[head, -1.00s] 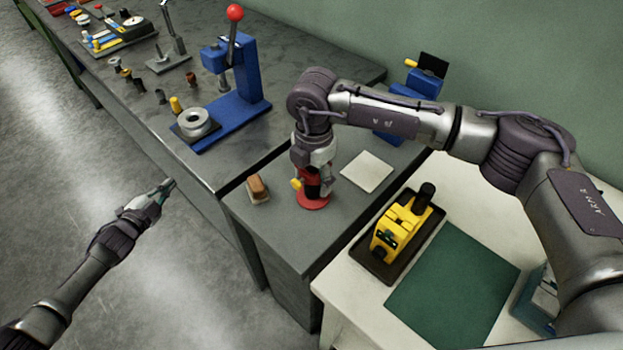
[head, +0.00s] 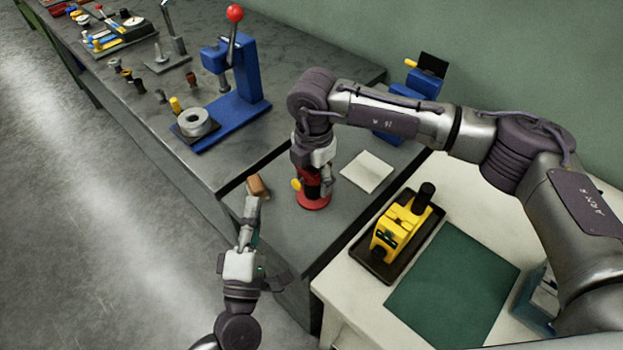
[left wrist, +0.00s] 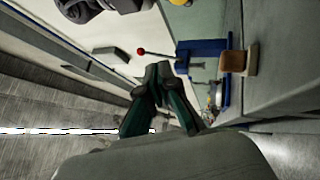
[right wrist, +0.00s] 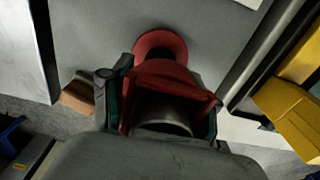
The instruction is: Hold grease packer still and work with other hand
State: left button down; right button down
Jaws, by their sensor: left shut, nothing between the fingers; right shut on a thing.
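The grease packer (head: 313,200) stands upright on the grey bench, with a red round base, a dark and red body and a yellow knob on its left side. My right gripper (head: 313,172) is shut on its body from above. In the right wrist view its red body (right wrist: 168,75) sits between the fingers (right wrist: 160,95), with the round red base beyond. My left gripper (head: 253,208) is shut and empty at the bench's front edge, left of the packer and apart from it. Its closed fingertips (left wrist: 158,72) also show in the left wrist view.
A brown block-like brush (head: 256,185) lies on the bench just beyond my left fingertips. A pale square sheet (head: 367,171) lies right of the packer. A blue press (head: 240,85) stands further back. A yellow device (head: 400,228) sits on a dark tray at the right.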

aim_at(293, 184)
pick_arm(q)
jog(key=shift+w+d+f+n+g+y, duration=0.15)
jog(key=shift+w+d+n+g+y, duration=0.2)
jog(key=shift+w+d+n, duration=0.55)
jog(key=shift+w+d+f+n+g+y, duration=0.15)
jog(key=shift+w+d+n+y, duration=0.3)
jog(key=shift+d+n, duration=0.75)
jog(key=shift+w+d+f+n+g+y, duration=0.2)
jog(key=shift+w+d+n+y, duration=0.2)
jog(key=shift+w+d+n, duration=0.5)
jog(key=shift+s+d, duration=0.1)
jog(key=shift+d, duration=0.2)
jog(key=shift+w+d, duration=0.2)
jog(key=shift+d, duration=0.05)
jog(key=shift+s, duration=0.1)
